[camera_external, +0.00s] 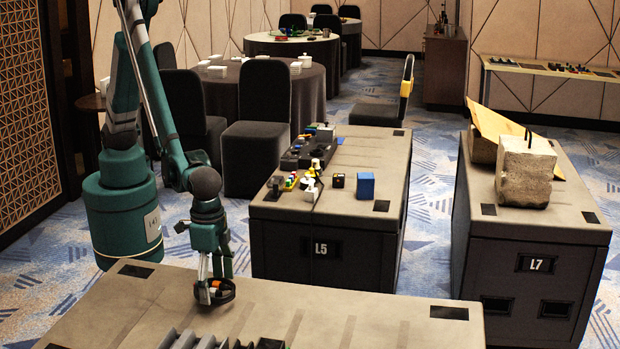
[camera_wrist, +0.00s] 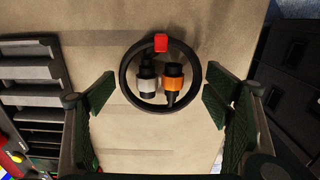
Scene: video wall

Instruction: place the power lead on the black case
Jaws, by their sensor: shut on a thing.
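The power lead (camera_wrist: 127,91) is a black coiled ring with a red tag and two plugs inside, one grey and one orange. It also shows in the external view (camera_external: 217,301), low over the near case top. My gripper (camera_external: 214,286) points down with its fingers on either side of the coil, shut on it. In the wrist view the coil lies between the green finger pads. Whether it touches the surface is unclear. Black-sided cases with tan tops stand beyond, labelled L5 (camera_external: 290,250) and L7 (camera_external: 505,262); which one is the task's black case I cannot tell.
The L5 top holds a dark tray (camera_external: 296,158), small coloured parts and a blue box (camera_external: 365,186). A concrete block (camera_external: 525,172) stands on L7.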

